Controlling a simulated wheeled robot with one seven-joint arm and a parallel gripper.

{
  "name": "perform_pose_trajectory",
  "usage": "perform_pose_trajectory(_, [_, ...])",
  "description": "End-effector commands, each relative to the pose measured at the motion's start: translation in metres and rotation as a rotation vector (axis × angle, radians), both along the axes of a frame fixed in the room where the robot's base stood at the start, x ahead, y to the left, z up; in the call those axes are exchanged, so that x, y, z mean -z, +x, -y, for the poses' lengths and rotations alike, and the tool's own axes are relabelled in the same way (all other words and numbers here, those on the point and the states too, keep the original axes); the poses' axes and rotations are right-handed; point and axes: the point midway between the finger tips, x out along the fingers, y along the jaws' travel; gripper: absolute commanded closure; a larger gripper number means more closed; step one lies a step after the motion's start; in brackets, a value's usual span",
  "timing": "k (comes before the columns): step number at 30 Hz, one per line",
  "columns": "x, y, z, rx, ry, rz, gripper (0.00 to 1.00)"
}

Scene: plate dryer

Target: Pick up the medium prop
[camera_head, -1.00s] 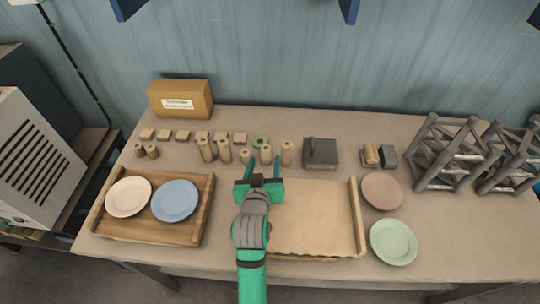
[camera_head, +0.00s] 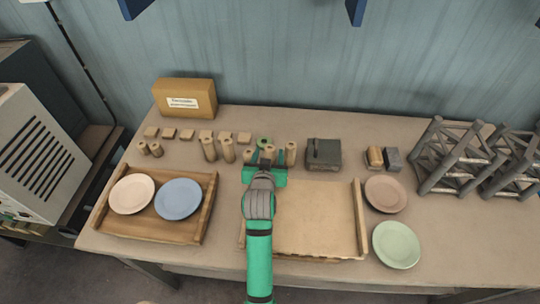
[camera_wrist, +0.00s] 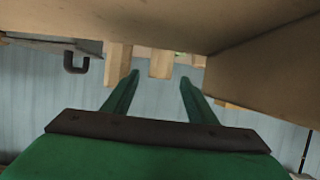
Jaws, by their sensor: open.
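Several upright wooden props stand in a row on the table. Two mid-height ones are near my gripper (camera_head: 265,156): one prop (camera_head: 268,151) is ahead of it and another prop (camera_head: 290,153) is to its right. In the wrist view, my gripper (camera_wrist: 160,79) is open and empty, with its green fingers spread. One prop (camera_wrist: 162,63) shows beyond and between the fingertips, and another prop (camera_wrist: 117,63) is to the left. I cannot tell whether the fingers reach around the nearer prop. Another prop (camera_head: 249,155) is partly hidden at the gripper's left.
A dark grey box (camera_head: 323,154) is right of the row. An empty wooden tray (camera_head: 361,218) is at the front; another tray (camera_head: 208,207) holds two plates.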

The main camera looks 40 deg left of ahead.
Motion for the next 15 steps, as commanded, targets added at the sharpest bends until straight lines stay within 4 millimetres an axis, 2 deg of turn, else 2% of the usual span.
perform_pose_trajectory(6, [0.008, 0.018, -0.011, 0.0, 0.0, 0.0, 0.48])
perform_pose_trajectory(14, [0.009, 0.019, -0.012, 0.0, 0.001, 0.001, 0.48])
perform_pose_trajectory(15, [0.009, 0.019, -0.012, 0.0, 0.001, 0.001, 0.57])
